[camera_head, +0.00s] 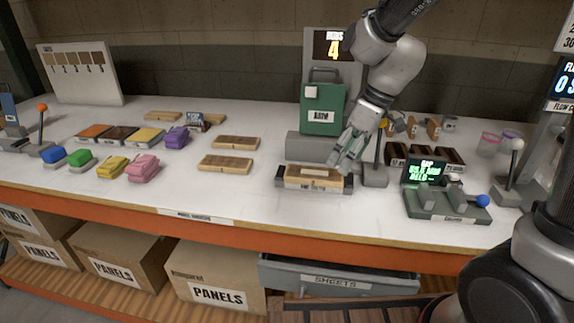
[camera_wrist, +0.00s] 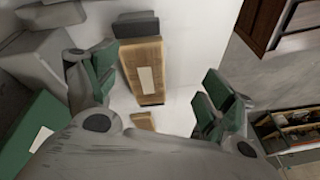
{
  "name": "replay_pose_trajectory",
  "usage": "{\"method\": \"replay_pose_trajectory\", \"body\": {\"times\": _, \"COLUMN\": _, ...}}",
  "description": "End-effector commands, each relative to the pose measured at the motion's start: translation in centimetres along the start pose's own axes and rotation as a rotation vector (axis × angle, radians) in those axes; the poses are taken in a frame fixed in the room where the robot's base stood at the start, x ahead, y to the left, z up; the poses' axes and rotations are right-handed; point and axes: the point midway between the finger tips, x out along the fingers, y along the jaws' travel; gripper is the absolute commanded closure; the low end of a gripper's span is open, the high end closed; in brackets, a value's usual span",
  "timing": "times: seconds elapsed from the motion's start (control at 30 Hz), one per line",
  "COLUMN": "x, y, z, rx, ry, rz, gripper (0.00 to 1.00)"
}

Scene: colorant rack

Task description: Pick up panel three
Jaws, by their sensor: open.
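Several wooden panels lie on the white table, and I cannot read which number any of them bears. One panel (camera_head: 313,174) with a pale label rests in a dark holder (camera_head: 347,184) at the middle front. My gripper (camera_head: 347,152) is open just above and behind it, pointing down. In the wrist view this panel (camera_wrist: 146,72) lies between and beyond my spread fingers (camera_wrist: 155,88), with nothing held. Two more panels, a nearer one (camera_head: 225,163) and a farther one (camera_head: 236,143), lie flat to the left. Part of another wooden piece (camera_wrist: 143,121) shows in the wrist view.
A green machine (camera_head: 321,118) on a grey base stands behind the holder. A lever stand (camera_head: 375,176) is close on the right, beside a dark slotted rack (camera_head: 398,150) and a display device (camera_head: 447,203). Coloured blocks (camera_head: 142,167) sit left. Bare table lies between.

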Motion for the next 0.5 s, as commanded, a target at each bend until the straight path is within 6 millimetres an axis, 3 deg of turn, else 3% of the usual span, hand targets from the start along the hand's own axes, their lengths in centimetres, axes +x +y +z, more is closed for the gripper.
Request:
{"method": "replay_pose_trajectory", "body": {"times": 0.13, "x": -0.6, "y": 0.5, "z": -2.3, "rx": -0.203, "ry": 0.073, "rz": 0.028, "gripper": 0.17}}
{"method": "replay_pose_trajectory", "body": {"times": 0.33, "x": -0.3, "y": 0.7, "z": -2.6, "rx": -0.357, "ry": 0.083, "rz": 0.043, "gripper": 0.17}}
{"method": "replay_pose_trajectory", "body": {"times": 0.5, "x": 1.5, "y": 0.7, "z": -2.7, "rx": -0.372, "ry": 0.08, "rz": 0.041, "gripper": 0.17}}
